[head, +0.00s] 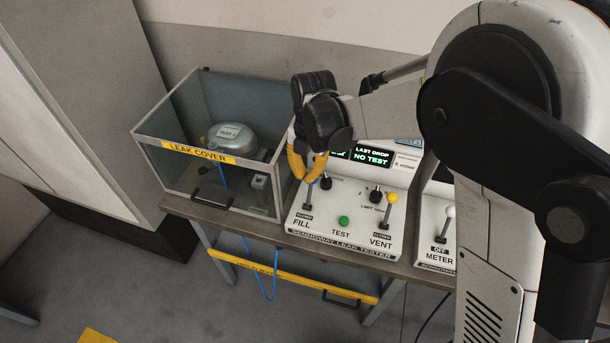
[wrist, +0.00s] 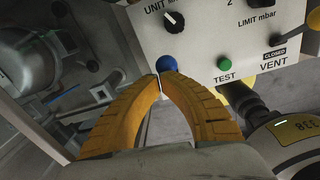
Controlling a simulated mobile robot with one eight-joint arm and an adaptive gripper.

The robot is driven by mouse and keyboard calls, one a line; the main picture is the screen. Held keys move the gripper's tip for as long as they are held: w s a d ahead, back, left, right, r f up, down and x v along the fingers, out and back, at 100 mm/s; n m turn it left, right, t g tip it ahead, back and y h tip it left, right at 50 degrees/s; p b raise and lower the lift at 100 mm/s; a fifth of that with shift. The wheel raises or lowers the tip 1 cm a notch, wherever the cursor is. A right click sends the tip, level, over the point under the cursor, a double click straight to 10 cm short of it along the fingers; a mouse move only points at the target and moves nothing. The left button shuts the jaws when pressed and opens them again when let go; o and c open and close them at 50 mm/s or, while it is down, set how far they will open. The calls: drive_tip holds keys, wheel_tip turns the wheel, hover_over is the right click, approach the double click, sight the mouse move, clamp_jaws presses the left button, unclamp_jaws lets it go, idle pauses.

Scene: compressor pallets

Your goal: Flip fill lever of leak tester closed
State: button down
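The leak tester (head: 345,235) is a white console on the bench, with a lit display reading "LAST DROP NO TEST". Its fill lever (head: 308,197) stands above the FILL and "CLOSED" labels at the front left, its upper end hidden behind my gripper in the head view. My gripper (head: 312,183) has curved yellow fingers reaching down at this lever. In the wrist view my gripper (wrist: 160,75) has its fingertips together, with a hairline gap. The blue ball knob (wrist: 167,63) shows just beyond the tips, not between them; contact is unclear.
The vent lever (head: 392,198) with a yellow knob stands to the right, past the green test button (head: 344,221). A meter lever (head: 449,212) with a white knob is farther right. The clear leak cover box (head: 185,150) stands close on the left, holding a grey compressor (head: 232,139).

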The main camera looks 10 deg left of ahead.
idle(0.4)
wheel_tip(320, 180, up, 12)
drive_tip(key=shift+d, duration=0.35)
idle(0.4)
drive_tip(key=s+d+r+m+t+b, duration=0.1)
drive_tip(key=s+d+r+m+t, duration=0.15)
drive_tip(key=d+m, duration=0.6)
drive_tip(key=s+d+r+m+t+b, duration=0.1)
drive_tip(key=s+d+r+m, duration=0.15)
drive_tip(key=d+m, duration=0.65)
drive_tip(key=s+d+f+m+t+b, duration=0.1)
drive_tip(key=s+d+f+m+t, duration=0.2)
drive_tip(key=s+d+m, duration=0.7)
drive_tip(key=d+f+m, duration=0.1)
drive_tip(key=d+m, duration=0.1)
drive_tip(key=m, duration=0.4)
drive_tip(key=shift+d+f+t+h, duration=0.15)
drive_tip(key=shift+f+t+h, duration=0.15)
drive_tip(key=shift+f+t, duration=0.1)
